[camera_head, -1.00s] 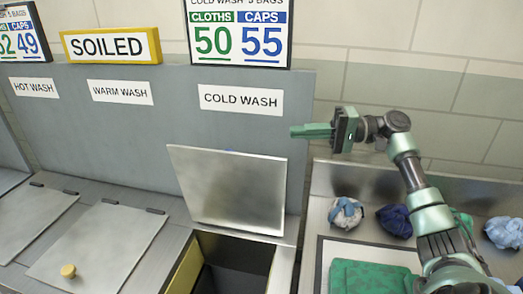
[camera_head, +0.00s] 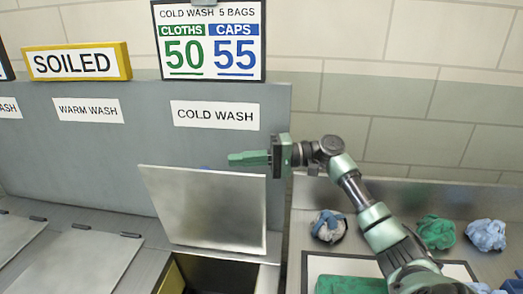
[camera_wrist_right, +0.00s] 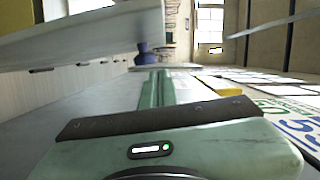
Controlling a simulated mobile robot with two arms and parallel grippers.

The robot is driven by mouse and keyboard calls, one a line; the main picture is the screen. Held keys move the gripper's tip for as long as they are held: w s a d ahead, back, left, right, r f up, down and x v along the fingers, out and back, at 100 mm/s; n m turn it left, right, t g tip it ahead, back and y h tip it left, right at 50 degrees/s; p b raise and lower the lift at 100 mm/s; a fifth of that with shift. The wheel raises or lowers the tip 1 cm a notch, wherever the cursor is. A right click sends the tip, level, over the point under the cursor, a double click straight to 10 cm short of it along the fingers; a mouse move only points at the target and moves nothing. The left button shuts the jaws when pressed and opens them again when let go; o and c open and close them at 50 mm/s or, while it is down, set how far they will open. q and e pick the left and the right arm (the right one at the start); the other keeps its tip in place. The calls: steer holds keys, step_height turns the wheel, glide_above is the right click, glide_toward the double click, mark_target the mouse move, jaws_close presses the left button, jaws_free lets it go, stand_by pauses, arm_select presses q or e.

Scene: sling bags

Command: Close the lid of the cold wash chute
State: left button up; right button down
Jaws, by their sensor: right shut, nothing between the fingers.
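The cold wash lid (camera_head: 205,212) is a flat grey metal panel standing open, tilted back over the dark chute opening (camera_head: 215,276), below the COLD WASH label (camera_head: 215,115). A small blue knob shows just above its top edge; the knob also shows in the right wrist view (camera_wrist_right: 146,52), beside the lid panel (camera_wrist_right: 85,38). My right gripper (camera_head: 248,158) is shut and empty. Its green fingers point left, just above the lid's top right corner, in front of the grey back panel; I cannot tell whether they touch the lid. My left gripper is not in view.
The warm wash lid (camera_head: 72,268) lies flat at the left. A count sign (camera_head: 209,40) stands on the back panel.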

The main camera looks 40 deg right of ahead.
steer(key=a, duration=0.1)
steer(key=s+a+p, duration=0.1)
steer(key=s+a, duration=0.1)
steer(key=shift+s+a+f+p, duration=0.1)
steer(key=shift+s+f+p, duration=0.1)
steer(key=shift+f+p, duration=0.15)
steer(key=shift+a, duration=0.1)
